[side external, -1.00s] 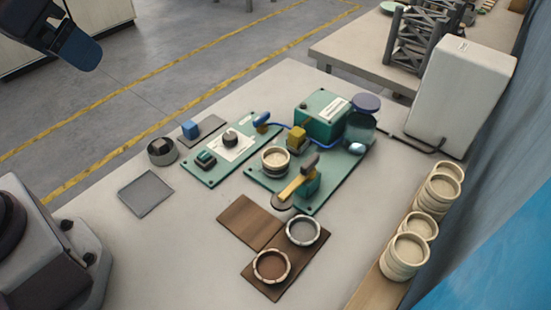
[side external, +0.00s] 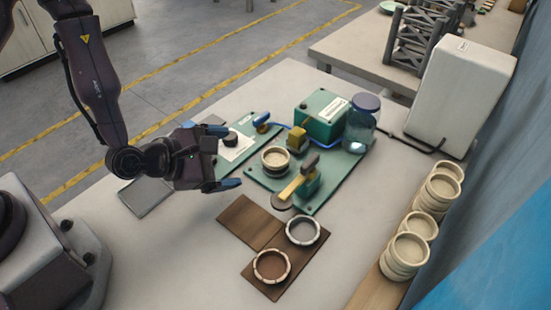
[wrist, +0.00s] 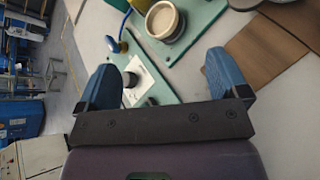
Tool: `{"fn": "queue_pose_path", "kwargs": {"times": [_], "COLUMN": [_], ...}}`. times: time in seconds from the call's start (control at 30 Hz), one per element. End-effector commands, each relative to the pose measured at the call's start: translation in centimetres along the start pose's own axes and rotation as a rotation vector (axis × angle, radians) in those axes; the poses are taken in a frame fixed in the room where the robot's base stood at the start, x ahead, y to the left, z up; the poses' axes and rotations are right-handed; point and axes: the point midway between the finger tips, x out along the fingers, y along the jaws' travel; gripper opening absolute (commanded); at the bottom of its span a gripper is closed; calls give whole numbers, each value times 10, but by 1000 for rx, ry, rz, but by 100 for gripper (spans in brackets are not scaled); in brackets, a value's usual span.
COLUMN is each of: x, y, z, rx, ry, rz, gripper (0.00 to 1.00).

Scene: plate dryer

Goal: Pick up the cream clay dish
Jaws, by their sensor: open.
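The cream clay dish (side external: 275,160) is a small round dish on a dark round base on the green board, left of the yellow-handled device. It also shows at the top of the wrist view (wrist: 163,20). Several similar cream dishes (side external: 407,255) stand stacked on a wooden strip at the right, so which one is meant cannot be told for certain. My gripper (side external: 224,157) is open and empty, left of the dish on the green board and apart from it. In the wrist view its blue fingers (wrist: 160,62) are spread wide, with the dish beyond them.
A yellow-handled device (side external: 292,187) stands close right of the dish. A green box (side external: 321,117) and lidded glass jar (side external: 362,122) stand behind. Two dishes, brown (side external: 271,266) and grey (side external: 303,230), sit on a brown board in front.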

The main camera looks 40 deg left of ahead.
Motion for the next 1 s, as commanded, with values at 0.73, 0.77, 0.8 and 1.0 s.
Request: {"fn": "queue_pose_path", "kwargs": {"times": [0.73,0.77,0.8,1.0], "x": [59,62,66,80], "y": [-10,-10,-9,-7], "z": [-15,-15,-15,-13], "rx": [-578,-578,-578,-577], "ry": [-72,-71,-70,-71], "rz": [148,148,148,147], "gripper": [93,93,93,93]}}
